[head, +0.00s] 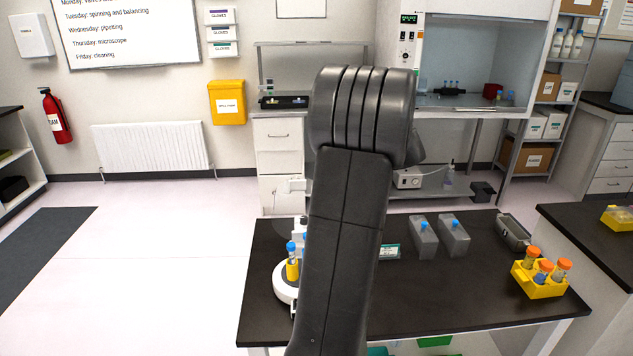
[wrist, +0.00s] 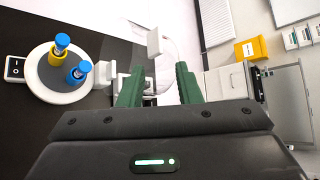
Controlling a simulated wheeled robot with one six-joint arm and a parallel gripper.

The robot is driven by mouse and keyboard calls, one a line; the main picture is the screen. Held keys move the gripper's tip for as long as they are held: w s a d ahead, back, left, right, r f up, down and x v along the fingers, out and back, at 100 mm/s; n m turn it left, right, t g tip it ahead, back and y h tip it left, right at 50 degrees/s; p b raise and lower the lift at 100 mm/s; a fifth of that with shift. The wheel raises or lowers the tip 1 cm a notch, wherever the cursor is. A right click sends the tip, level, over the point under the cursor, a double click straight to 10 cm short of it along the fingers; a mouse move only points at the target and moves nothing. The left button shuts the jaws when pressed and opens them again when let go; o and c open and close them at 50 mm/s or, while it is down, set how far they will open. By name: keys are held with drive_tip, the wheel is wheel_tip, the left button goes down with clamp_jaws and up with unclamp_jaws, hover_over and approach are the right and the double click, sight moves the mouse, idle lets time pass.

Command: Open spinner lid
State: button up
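The spinner (wrist: 49,91) has a round white base on the dark table, with tubes with blue caps in yellow and blue holders. It is partly hidden behind my arm in the head view, where its base (head: 283,287) shows. A clear lid (head: 287,236) appears raised, with a white handle piece (head: 291,186) at its top; the handle also shows in the wrist view (wrist: 155,42). The lid's outline is faint. My gripper (wrist: 158,82) is open, its green fingers apart, near the lid and to the right of the tubes. I cannot tell whether the fingers touch the lid.
A power switch (wrist: 14,69) sits beside the spinner. Floor left of the table is clear.

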drive_tip(key=v, duration=0.2)
drive_tip(key=shift+s+d+r, duration=0.15)
drive_tip(key=shift+d+r, duration=0.05)
drive_tip(key=shift+r, duration=0.05)
drive_tip(key=shift+a, duration=0.1)
drive_tip(key=p+x, duration=0.2)
drive_tip(key=x, duration=0.9)
drive_tip(key=shift+f, duration=0.25)
